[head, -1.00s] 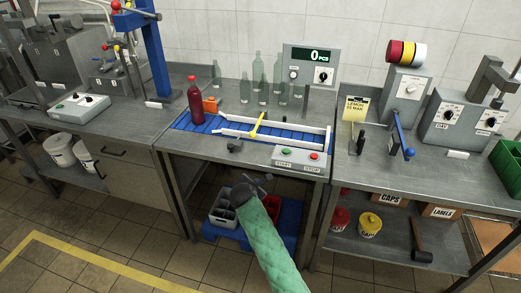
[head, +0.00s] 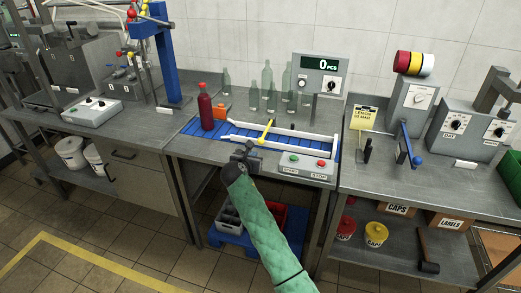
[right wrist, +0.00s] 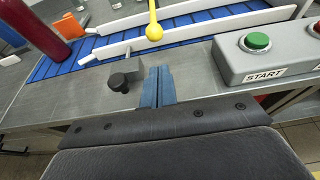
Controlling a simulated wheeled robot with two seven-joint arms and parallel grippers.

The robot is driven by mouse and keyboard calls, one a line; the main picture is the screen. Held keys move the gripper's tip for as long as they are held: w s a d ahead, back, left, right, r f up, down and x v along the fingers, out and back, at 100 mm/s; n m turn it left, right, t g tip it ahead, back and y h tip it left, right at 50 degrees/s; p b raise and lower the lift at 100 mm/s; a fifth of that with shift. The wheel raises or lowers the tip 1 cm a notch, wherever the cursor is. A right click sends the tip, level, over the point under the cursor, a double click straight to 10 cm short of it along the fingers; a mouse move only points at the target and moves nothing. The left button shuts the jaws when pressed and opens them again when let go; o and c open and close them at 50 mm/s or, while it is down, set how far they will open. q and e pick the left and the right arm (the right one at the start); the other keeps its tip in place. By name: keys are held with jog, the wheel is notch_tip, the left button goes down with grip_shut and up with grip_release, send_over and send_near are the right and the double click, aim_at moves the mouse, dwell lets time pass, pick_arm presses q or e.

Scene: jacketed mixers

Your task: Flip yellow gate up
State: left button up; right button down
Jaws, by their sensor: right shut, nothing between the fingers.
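The yellow gate (head: 265,132) is a thin bar lying across the blue conveyor (head: 186,126) between its white rails. In the right wrist view, the gate's rounded yellow end (right wrist: 154,31) shows at the top, past the near rail. My right gripper (head: 243,152) is at the front edge of the conveyor table, below and left of the gate and apart from it. In the right wrist view its blue fingertips (right wrist: 158,85) are together and empty. A dark knob (right wrist: 124,80) on a grey block sits just left of the fingers. My left gripper is not in view.
A red bottle (head: 206,107) stands at the conveyor's left by an orange block (head: 221,111). The START and STOP box (head: 306,165) is right of my gripper. Several clear bottles (head: 267,85) stand behind, beside the counter display (head: 318,72).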

jog(key=shift+w+d+f, duration=0.15)
jog(key=shift+w, duration=0.5)
jog(key=p+x, duration=0.2)
jog(key=x, duration=0.5)
jog(key=shift+w+d+f, duration=0.1)
jog(key=shift+w+f, duration=0.05)
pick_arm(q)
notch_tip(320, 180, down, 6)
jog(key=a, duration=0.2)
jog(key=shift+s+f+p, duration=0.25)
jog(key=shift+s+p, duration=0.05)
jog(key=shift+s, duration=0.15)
pick_arm(e)
jog(key=shift+w+d+f, duration=0.15)
jog(key=shift+w+f, duration=0.15)
jog(key=shift+w, duration=0.25)
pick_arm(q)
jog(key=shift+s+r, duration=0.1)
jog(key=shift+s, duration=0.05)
pick_arm(e)
jog(key=shift+w+r, duration=0.1)
jog(key=shift+r, duration=0.05)
